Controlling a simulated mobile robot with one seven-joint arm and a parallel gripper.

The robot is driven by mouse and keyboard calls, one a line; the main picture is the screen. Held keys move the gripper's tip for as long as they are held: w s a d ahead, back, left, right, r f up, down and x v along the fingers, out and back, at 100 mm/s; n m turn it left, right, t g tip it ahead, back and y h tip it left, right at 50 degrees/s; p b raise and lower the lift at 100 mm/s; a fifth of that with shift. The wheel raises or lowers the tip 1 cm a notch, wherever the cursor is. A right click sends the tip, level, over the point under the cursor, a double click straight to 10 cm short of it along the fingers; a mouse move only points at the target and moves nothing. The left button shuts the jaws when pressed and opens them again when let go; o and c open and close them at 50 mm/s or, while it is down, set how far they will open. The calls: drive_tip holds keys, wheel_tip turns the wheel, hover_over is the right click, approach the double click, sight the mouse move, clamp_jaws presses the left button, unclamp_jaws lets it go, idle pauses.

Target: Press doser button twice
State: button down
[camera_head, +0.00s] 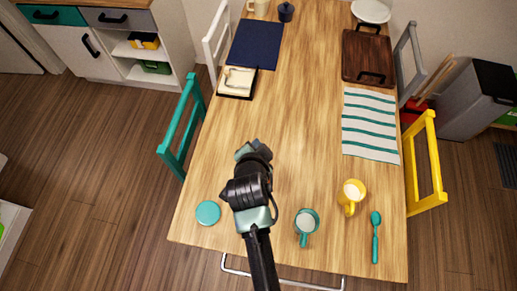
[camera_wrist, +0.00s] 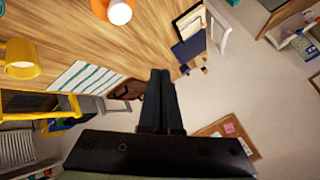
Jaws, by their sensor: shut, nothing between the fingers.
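In the head view my arm reaches over the near half of the wooden table (camera_head: 290,120). The gripper's fingertips are hard to make out there.
A teal lid (camera_head: 208,213), teal mug (camera_head: 306,223), yellow mug (camera_head: 352,193) and teal spoon (camera_head: 375,240) occupy the near table. A striped cloth (camera_head: 370,125) lies right. Teal (camera_head: 182,125) and yellow (camera_head: 428,160) chairs flank the table. Its middle is clear.

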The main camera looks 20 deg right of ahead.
drive_tip(key=shift+s+f, duration=0.15)
drive_tip(key=shift+f, duration=0.1)
wheel_tip(320, 180, down, 9)
drive_tip(key=b, duration=0.7)
drive_tip(key=shift+r+b, duration=0.15)
drive_tip(key=shift+b, duration=0.25)
idle(1.6)
drive_tip(key=shift+f+b, duration=0.3)
drive_tip(key=shift+f, duration=0.1)
drive_tip(key=shift+f+b, duration=0.75)
drive_tip(key=shift+f, duration=0.2)
idle(0.7)
drive_tip(key=shift+r, duration=0.15)
drive_tip(key=shift+r+p, duration=1.15)
drive_tip(key=shift+r, duration=0.05)
